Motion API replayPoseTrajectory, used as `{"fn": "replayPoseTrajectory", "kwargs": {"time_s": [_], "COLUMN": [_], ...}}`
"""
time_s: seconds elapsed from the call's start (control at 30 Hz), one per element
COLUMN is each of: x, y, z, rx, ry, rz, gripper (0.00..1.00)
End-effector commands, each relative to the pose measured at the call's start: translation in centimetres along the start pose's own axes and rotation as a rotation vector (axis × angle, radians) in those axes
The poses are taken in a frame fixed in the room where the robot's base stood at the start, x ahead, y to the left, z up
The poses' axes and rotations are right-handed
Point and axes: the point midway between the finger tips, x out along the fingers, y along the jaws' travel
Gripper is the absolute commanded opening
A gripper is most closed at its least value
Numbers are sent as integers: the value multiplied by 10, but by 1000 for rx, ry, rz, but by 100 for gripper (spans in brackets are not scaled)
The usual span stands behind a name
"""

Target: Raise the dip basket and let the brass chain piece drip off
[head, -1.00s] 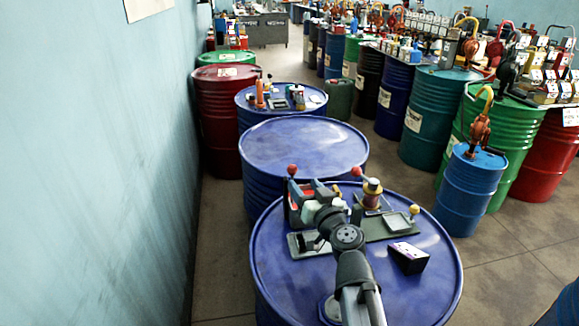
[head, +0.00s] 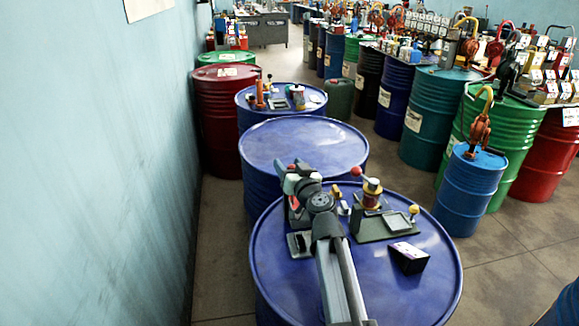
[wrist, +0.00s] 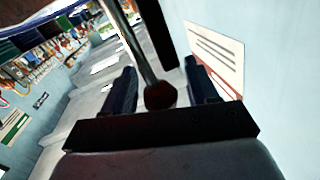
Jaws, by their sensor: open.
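My gripper (head: 296,176) is over the left part of the near blue drum top in the head view. In the wrist view its two dark fingers (wrist: 160,78) stand apart. A dark red ball knob (wrist: 160,95) on a metal rod shows between them, with gaps at both sides. In the head view my gripper mostly hides the left end of the dark rig (head: 378,228). A brass-coloured cylindrical part (head: 372,188) stands on the rig, with a red ball (head: 356,172) beside its top. I cannot make out the dip basket or the chain piece.
A black wedge-shaped box (head: 408,257) lies on the near drum (head: 430,275), right of my arm. A yellow knob (head: 414,210) stands at the rig's right end. The blue drum top behind (head: 300,145) is bare. A pale blue wall (head: 90,180) runs along the left.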

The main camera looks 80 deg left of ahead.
Motion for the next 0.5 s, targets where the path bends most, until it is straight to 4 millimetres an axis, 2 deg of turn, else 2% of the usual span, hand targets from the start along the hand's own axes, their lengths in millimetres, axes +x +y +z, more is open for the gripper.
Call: {"fn": "replayPoseTrajectory", "kwargs": {"time_s": [0.07,0.5], "x": [0,0], "y": [0,0], "z": [0,0], "rx": [0,0], "ry": [0,0], "rz": [0,0], "gripper": [54,12]}}
